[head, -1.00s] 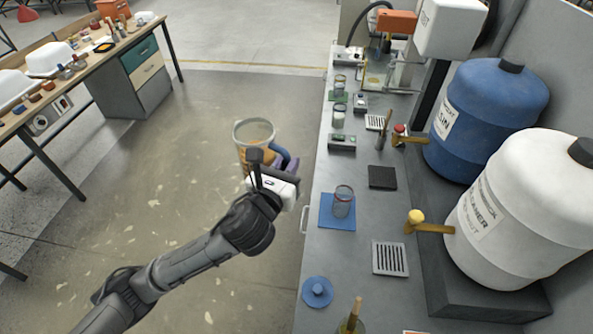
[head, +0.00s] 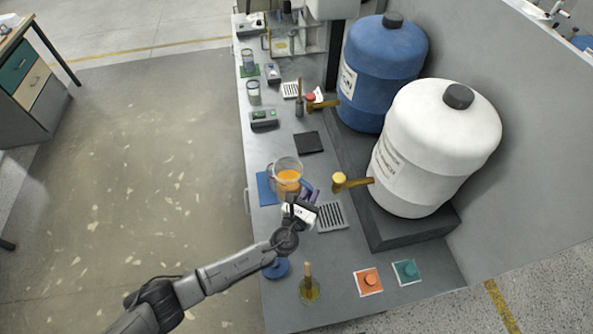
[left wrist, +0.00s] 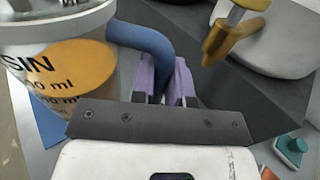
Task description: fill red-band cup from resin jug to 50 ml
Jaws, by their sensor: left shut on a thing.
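My left gripper (head: 308,194) is shut on the blue handle (left wrist: 150,43) of the resin jug, its purple finger pads on either side. The resin jug (head: 287,173) is clear, holds orange resin and looks about upright. It is held over the blue mat (head: 264,189) on the bench. In the left wrist view, the jug (left wrist: 60,65) fills the upper left, its label and ml marks partly cut off. The red-band cup cannot be made out apart from the jug, which covers most of the mat. My right gripper is in neither view.
A brass tap (head: 351,181) on the white drum (head: 437,140) sits close right of the jug. A drain grate (head: 331,216) lies beside the gripper. A blue drum (head: 384,70) stands behind. A pot with a brush (head: 309,289) stands in front.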

